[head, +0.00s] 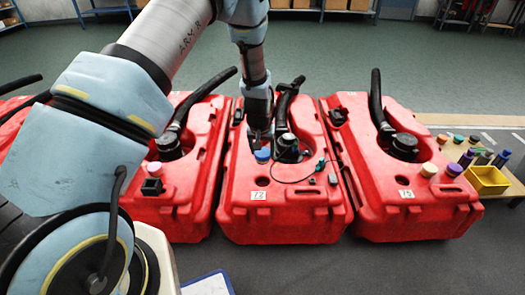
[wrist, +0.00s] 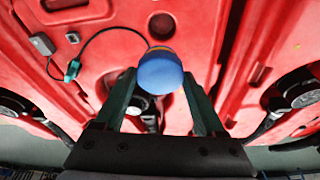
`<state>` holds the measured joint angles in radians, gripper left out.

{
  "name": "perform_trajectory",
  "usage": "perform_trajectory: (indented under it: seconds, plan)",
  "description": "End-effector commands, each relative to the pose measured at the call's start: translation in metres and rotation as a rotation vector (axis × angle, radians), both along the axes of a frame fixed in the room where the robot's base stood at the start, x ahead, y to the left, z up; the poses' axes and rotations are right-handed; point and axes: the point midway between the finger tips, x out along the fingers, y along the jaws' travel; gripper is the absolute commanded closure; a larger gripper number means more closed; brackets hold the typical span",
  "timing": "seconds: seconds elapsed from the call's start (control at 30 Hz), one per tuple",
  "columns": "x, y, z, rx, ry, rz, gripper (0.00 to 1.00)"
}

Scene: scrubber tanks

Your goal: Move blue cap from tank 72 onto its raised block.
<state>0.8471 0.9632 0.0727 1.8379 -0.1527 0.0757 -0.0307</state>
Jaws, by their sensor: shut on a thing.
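The blue cap (head: 262,155) is at the middle red tank (head: 240,215), which bears the label 72 (head: 258,195). My gripper (head: 259,140) points down over this tank and is shut on the cap. In the wrist view the cap (wrist: 160,72) sits between the fingertips (wrist: 162,84). I cannot tell whether it is clear of the surface beneath. A round dark opening (head: 262,181) lies between the cap and the label.
A thin black cable with a green connector (head: 320,164) crosses the tank top. A black hose and round fitting (head: 287,148) stand right of my gripper. Similar red tanks flank this one. A yellow bin (head: 487,180) and several coloured caps are at far right.

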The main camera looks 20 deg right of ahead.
Motion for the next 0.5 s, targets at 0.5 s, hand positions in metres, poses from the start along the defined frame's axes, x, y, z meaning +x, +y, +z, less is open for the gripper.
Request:
perform_trajectory:
  seconds: [0.5]
  plan:
    - [0.000,0.000,0.027,0.000,0.000,0.000,0.99]
